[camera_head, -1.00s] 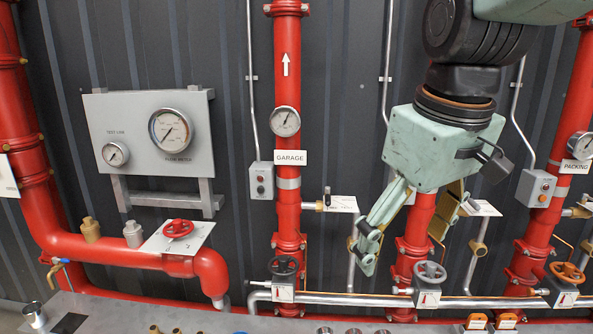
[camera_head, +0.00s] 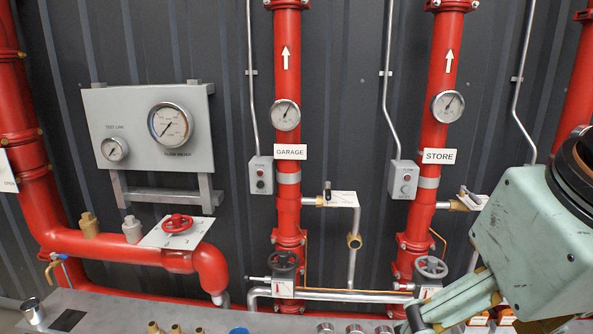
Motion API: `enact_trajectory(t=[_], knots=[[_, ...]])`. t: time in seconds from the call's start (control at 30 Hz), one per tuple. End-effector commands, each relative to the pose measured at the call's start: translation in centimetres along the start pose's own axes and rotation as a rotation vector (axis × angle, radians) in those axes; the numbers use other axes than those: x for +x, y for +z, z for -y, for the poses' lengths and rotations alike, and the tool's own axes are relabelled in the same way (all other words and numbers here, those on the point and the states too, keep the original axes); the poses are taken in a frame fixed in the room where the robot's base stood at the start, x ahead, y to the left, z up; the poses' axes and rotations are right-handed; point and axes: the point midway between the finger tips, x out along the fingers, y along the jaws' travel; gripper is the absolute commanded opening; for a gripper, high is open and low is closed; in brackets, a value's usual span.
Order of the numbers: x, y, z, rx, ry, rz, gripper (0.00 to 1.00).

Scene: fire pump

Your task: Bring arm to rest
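My gripper (camera_head: 455,308) is at the lower right of the head view, with its pale green body (camera_head: 540,245) filling the right edge. One green finger points down and left, with its dark tip at the bottom edge near the bench. The other finger is mostly hidden or cut off, so the opening between them cannot be judged. I see nothing held in the visible part. The gripper is right of the STORE pipe's grey handwheel (camera_head: 430,267), and I cannot tell whether it touches anything.
Red vertical pipes, GARAGE (camera_head: 288,200) and STORE (camera_head: 432,180), stand before the dark wall. A gauge panel (camera_head: 150,130) and a red handwheel (camera_head: 177,225) are at left. A grey bench (camera_head: 120,312) with several small fittings runs along the bottom.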

Motion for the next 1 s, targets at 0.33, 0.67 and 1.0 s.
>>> enact_trajectory(t=[0.33, 0.67, 1.0], knots=[[0.3, 2.2, -0.1, 0.051, 0.003, -0.009, 0.83], [0.3, 2.2, -0.1, 0.051, 0.003, -0.009, 0.83], [0.3, 2.2, -0.1, 0.050, 0.003, -0.009, 0.83]])
